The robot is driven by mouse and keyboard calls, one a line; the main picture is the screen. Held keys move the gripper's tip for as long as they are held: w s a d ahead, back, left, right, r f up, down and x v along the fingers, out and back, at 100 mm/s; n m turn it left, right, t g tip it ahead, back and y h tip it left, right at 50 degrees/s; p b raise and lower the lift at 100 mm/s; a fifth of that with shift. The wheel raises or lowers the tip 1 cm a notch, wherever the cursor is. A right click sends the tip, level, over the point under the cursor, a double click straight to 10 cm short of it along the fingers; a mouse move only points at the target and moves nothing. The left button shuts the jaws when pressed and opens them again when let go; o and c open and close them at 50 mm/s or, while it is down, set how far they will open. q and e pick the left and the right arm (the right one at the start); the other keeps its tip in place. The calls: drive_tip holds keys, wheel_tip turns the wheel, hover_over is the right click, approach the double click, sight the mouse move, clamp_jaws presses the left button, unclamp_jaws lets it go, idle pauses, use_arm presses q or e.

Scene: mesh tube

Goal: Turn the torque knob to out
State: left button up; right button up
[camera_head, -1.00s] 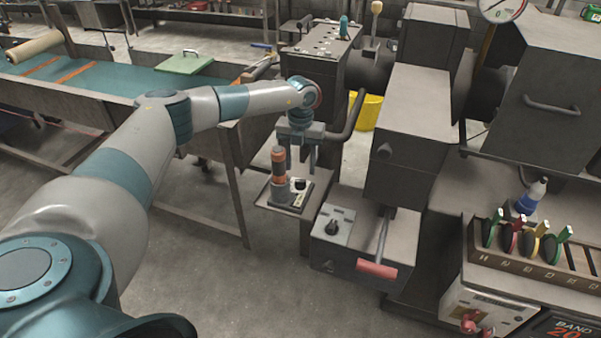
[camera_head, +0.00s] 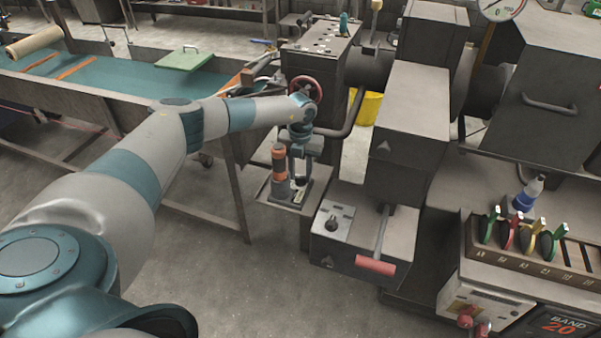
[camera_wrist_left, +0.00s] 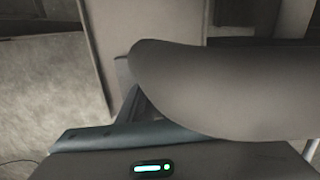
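My left gripper (camera_head: 298,178) points down over a small shelf plate (camera_head: 283,197) beside an orange-brown cylinder. Its fingertips are low at this plate and cover the small dark knob there. I cannot tell whether they touch or grip it. Another black knob (camera_head: 332,224) sits on a pale plate on top of the dark box to the right, clear of the gripper. No readable label shows which is the torque knob. In the left wrist view a large dark rounded shape (camera_wrist_left: 235,85) fills the middle and hides the fingertips. My right gripper is not in view.
The orange-brown cylinder (camera_head: 279,163) stands close left of the gripper. A red handwheel (camera_head: 306,88) and a curved dark pipe (camera_head: 352,115) are close behind my wrist. A red-handled lever (camera_head: 375,266) sticks out from the box. Open floor (camera_head: 240,285) lies in front.

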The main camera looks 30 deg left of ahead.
sight(300, 177)
use_arm(q)
drive_tip(key=shift+n, duration=0.7)
drive_tip(key=o, duration=1)
drive_tip(key=shift+r+b, duration=2.45)
drive_tip(key=shift+r, duration=6.3)
